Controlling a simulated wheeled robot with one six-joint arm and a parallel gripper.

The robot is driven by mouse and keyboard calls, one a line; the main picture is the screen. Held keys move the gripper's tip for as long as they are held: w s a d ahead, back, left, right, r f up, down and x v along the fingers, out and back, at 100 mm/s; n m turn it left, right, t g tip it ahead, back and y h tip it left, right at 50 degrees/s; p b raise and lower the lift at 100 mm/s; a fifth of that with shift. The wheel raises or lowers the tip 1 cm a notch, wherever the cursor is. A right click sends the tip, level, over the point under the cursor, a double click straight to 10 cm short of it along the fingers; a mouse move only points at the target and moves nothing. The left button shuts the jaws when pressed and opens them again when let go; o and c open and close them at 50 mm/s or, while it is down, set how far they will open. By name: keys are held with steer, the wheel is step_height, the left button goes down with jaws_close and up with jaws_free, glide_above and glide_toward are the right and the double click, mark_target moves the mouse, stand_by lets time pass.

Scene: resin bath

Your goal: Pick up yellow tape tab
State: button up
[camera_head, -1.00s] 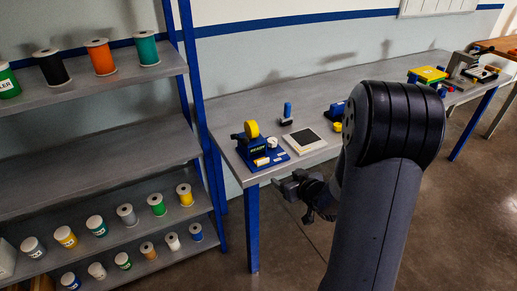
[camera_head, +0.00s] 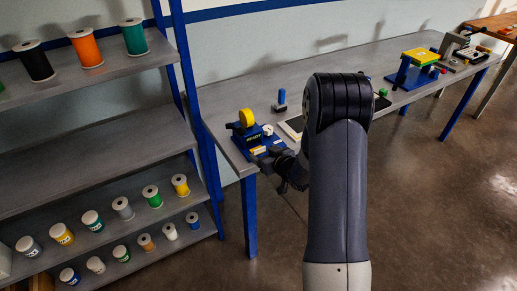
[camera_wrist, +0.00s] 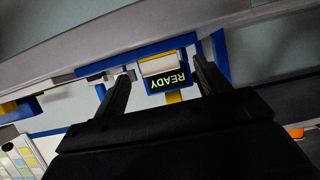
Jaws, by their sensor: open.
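A blue tape dispenser (camera_head: 243,143) marked READY stands near the left end of the bench, with a yellow roll (camera_head: 246,117) on top. A small pale yellow tab (camera_head: 258,149) shows low at its front. My gripper (camera_head: 272,155) is close in front of the dispenser, by the bench's front edge. In the wrist view the READY label (camera_wrist: 168,82) appears upside down between my open fingers (camera_wrist: 162,70). A pale cream piece (camera_wrist: 158,63) next to the label is likely the tab; nothing is seen gripped. A yellow patch (camera_wrist: 173,97) shows past the label.
A blue-posted shelf (camera_head: 90,150) with several spools stands close on the left. A blue-and-black upright item (camera_head: 281,100) stands behind the dispenser. A pale flat pad (camera_head: 290,130) is partly hidden by my arm. A yellow-topped blue stand (camera_head: 420,57) is farther right.

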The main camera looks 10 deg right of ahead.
steer(key=shift+x, duration=1)
steer(key=shift+c, duration=0.5)
steer(key=c, duration=1)
